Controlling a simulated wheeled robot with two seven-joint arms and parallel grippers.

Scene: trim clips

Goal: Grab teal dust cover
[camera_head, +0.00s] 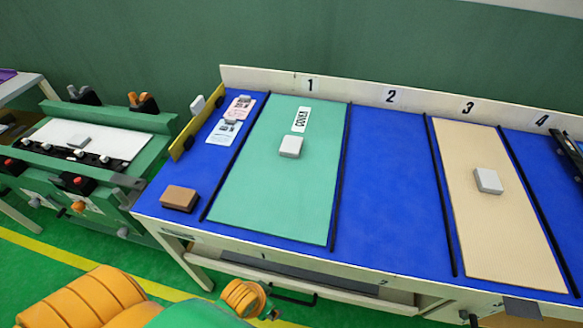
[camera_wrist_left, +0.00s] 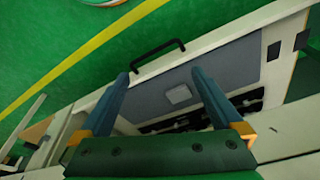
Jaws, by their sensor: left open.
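The teal dust cover (camera_head: 275,195) lies flat in bay 1 of the blue table in the head view. It is a large teal panel with a pale block (camera_head: 291,146) on it and a white printed label (camera_head: 301,119) near its far end. My left gripper (camera_wrist_left: 160,75) shows in the left wrist view, with its two fingers apart and nothing between them. Beyond the fingers are a black handle (camera_wrist_left: 157,53) and a grey panel with a pale square block (camera_wrist_left: 178,94). The teal cover is not recognisable there. My right gripper is not in view.
A beige panel (camera_head: 487,225) with a pale block lies in bay 3; bay 2 (camera_head: 390,190) is empty. Black strips divide the bays. A brown block (camera_head: 179,198) sits at the table's left front corner. A green fixture (camera_head: 150,125) holding a white panel stands left.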

